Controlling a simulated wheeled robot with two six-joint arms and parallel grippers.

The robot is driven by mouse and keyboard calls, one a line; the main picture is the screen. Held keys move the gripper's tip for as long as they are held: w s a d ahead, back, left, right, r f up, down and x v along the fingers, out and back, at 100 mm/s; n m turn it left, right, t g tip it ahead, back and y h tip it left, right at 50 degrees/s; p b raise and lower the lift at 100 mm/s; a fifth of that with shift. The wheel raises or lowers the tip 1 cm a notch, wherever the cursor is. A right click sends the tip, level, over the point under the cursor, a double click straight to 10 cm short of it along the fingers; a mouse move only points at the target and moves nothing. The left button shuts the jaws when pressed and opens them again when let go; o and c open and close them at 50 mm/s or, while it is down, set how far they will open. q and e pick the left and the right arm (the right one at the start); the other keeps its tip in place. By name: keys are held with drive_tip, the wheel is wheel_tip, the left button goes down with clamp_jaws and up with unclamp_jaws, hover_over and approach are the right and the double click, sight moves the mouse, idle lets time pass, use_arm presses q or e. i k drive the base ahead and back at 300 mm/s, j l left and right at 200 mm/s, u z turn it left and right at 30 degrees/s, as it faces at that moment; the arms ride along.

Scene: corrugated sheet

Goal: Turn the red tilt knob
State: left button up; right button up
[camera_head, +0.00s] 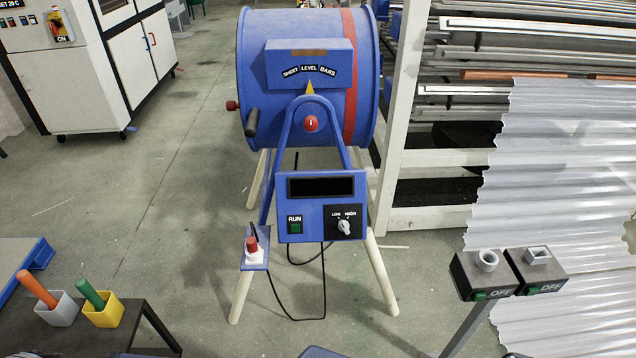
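A blue drum machine (270,80) stands on pale legs in the middle of the view. A round red knob (311,123) sits at the top of its blue A-shaped bracket, just below a yellow pointer (310,88) and a "SHEET LEVEL BARS" scale (309,71). A smaller red knob (232,105) sticks out at the drum's left side, near a black handle (251,123). A red-topped piece (252,245) stands on a small plate lower left. I cannot tell which red part is the tilt knob. Neither gripper is in view.
A control box (321,206) with a green RUN button and LOW/HIGH dial hangs below the drum. Two OFF switch boxes (510,273) stand at right, before corrugated sheets (560,170). A dark table (85,330) with two cups is lower left. Floor left of the drum is clear.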

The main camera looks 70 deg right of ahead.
sight(311, 125)
drive_tip(key=z, duration=2.25)
